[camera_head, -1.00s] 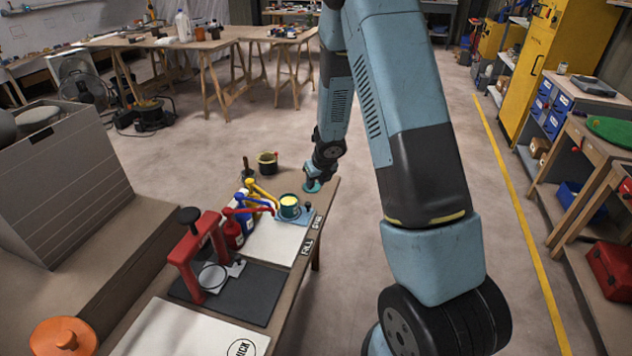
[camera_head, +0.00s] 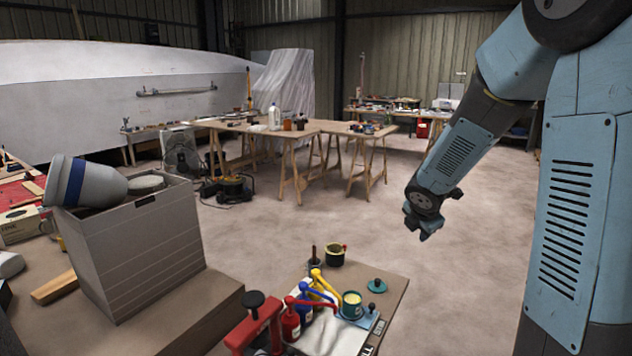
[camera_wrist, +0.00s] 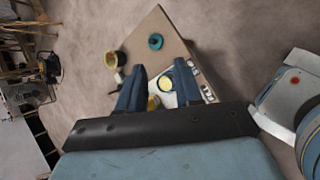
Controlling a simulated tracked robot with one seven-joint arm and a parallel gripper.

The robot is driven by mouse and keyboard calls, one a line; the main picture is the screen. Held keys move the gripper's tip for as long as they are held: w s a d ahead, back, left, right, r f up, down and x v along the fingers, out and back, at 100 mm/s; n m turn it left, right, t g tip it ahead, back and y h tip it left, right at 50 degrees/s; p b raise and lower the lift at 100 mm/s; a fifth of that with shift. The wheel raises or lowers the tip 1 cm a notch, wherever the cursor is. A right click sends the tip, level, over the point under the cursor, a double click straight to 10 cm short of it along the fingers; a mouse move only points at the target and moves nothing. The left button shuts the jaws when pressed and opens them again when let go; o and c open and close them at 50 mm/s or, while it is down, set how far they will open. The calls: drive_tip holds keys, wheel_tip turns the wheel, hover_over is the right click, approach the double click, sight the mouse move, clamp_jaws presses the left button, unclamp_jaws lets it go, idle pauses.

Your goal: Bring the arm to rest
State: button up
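My gripper (camera_head: 425,228) hangs in the air beyond and above the far right corner of the small bench (camera_head: 394,310). In the wrist view its two dark blue fingers (camera_wrist: 160,80) are apart with nothing held between them; an open tin on the bench below shows through the gap. My arm is bent, its upper links filling the right of the head view. The teal lid with a dark knob (camera_head: 377,286) lies on the bench, clear of the gripper. It also shows in the wrist view (camera_wrist: 155,41).
The bench holds an open tin with yellowish contents (camera_head: 352,303), red, blue and yellow pump bottles (camera_head: 290,322), a red press (camera_head: 256,330) and a dark pot (camera_head: 335,256). A grey bin (camera_head: 140,245) stands left. Open floor surrounds my gripper.

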drive_tip(key=s+a+r+m, duration=0.1)
drive_tip(key=s+r+m, duration=0.4)
drive_tip(key=s+m, duration=0.3)
drive_tip(key=s+a+r+m+y, duration=0.1)
drive_tip(key=s+r+m, duration=0.4)
drive_tip(key=s, duration=0.7)
drive_tip(key=s+a+r+m+g+y, duration=0.1)
drive_tip(key=s+r+m, duration=0.4)
drive_tip(key=s+m, duration=0.5)
drive_tip(key=shift+s+a+m, duration=0.15)
drive_tip(key=shift+a+m, duration=0.15)
drive_tip(key=shift+a, duration=0.2)
